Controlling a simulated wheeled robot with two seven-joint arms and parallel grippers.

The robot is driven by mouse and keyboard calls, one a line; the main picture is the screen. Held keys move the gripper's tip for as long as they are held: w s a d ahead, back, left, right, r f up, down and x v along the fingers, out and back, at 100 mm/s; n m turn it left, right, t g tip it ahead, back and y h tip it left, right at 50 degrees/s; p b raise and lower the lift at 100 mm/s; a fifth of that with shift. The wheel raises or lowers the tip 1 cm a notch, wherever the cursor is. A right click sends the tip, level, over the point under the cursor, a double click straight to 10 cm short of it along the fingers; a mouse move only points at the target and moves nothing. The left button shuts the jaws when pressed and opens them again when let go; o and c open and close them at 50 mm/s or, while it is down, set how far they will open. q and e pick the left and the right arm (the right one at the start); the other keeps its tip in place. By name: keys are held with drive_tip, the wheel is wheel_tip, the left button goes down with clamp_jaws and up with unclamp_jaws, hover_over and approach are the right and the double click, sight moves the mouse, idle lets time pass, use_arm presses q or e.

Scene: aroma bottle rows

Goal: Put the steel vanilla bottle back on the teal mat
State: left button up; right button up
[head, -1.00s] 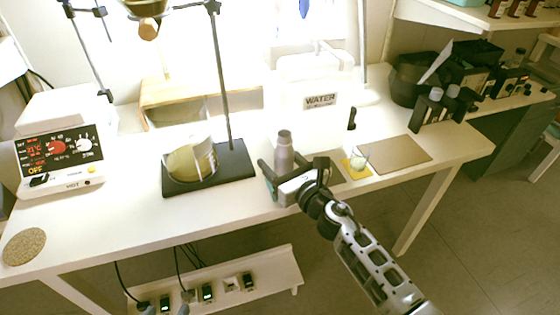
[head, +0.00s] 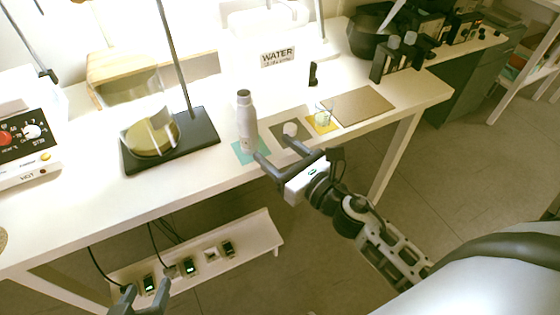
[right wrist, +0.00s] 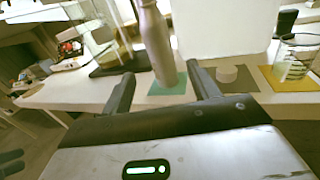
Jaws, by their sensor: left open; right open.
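The steel bottle (head: 247,122) stands upright on the teal mat (head: 262,157) near the table's front edge. Both also show in the right wrist view, the bottle (right wrist: 157,45) with its base on the mat (right wrist: 154,90) and its top cut off. My right gripper (head: 267,147) is open and empty, in front of the bottle and apart from it. In the right wrist view its fingers point at the bottle from either side of the picture. My left gripper (head: 139,299) is open, low at the bottom edge, away from the table top. No label can be read on the bottle.
A grey mat with a small white piece (head: 290,129) lies right of the bottle. Beyond are a yellow mat with a glass beaker (head: 322,116) and a brown board (head: 358,106). A WATER container stands behind.

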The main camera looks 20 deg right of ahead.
use_arm(q)
drive_tip(key=shift+s, duration=0.1)
use_arm(e)
drive_tip(key=s+a+f+n+g, duration=0.1)
drive_tip(key=s+n, duration=0.3)
drive_tip(key=n, duration=0.7)
drive_tip(key=s+a+f+n+g+h, duration=0.1)
drive_tip(key=s+a+f+n+g, duration=0.1)
drive_tip(key=n, duration=1)
drive_tip(key=s+a+f+n+g, duration=0.2)
drive_tip(key=s+f+n, duration=0.3)
drive_tip(key=n, duration=0.6)
drive_tip(key=shift+s+n+g, duration=0.4)
drive_tip(key=shift+s+g, duration=0.2)
drive_tip(key=shift+s, duration=0.6)
use_arm(q)
drive_tip(key=shift+a+r+p, duration=0.2)
drive_tip(key=shift+r+p, duration=0.3)
drive_tip(key=shift+p, duration=0.85)
use_arm(e)
drive_tip(key=shift+d+r+h, duration=0.15)
drive_tip(key=shift+r+h, duration=0.25)
